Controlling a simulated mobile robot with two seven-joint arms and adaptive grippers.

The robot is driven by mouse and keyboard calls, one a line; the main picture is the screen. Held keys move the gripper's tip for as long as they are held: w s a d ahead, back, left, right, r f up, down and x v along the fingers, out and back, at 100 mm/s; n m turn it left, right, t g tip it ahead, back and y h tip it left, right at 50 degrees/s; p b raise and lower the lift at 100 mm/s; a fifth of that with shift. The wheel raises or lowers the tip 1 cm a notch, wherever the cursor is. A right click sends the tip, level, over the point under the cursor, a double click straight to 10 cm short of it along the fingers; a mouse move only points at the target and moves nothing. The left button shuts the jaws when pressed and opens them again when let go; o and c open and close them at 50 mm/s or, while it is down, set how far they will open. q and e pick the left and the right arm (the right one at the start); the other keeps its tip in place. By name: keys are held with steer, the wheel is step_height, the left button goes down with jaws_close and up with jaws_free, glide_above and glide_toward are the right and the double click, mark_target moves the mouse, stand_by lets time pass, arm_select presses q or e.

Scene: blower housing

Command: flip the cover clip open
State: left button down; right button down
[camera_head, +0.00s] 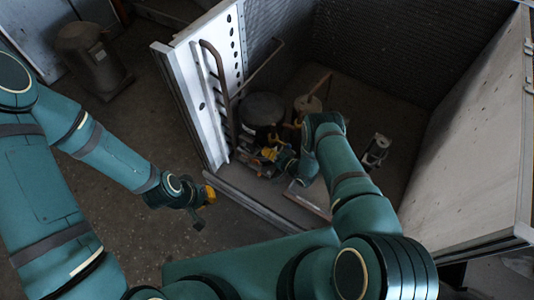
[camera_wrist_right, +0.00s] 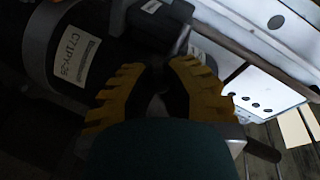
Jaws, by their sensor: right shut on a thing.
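My right gripper (camera_head: 272,155) reaches into the open housing, close beside a dark round compressor (camera_head: 262,106). In the right wrist view its yellow ridged fingers (camera_wrist_right: 152,85) are closed together on the cover clip, which is small, dark and mostly hidden between them. A dark cover box (camera_wrist_right: 160,24) with a white sticker is just beyond the fingertips. The compressor body with a printed label (camera_wrist_right: 88,62) is to the left. My left gripper (camera_head: 203,203) hangs outside the housing over the floor; its finger opening is too small to tell.
The housing's white perforated side panel (camera_head: 207,95) stands left of the right gripper, with bent pipes (camera_head: 222,85) along it. A small metal fitting (camera_head: 375,150) is on the housing floor to the right. A dark canister (camera_head: 92,58) stands on the floor outside. The housing floor at right is mostly clear.

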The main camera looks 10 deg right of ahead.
steer(key=shift+w+d+n+g+y, duration=0.1)
steer(key=shift+d+n+g+y, duration=0.15)
steer(key=shift+n+g+y, duration=0.15)
steer(key=c, duration=0.9)
jaws_free()
steer(key=shift+o, duration=0.2)
steer(key=shift+a, duration=0.1)
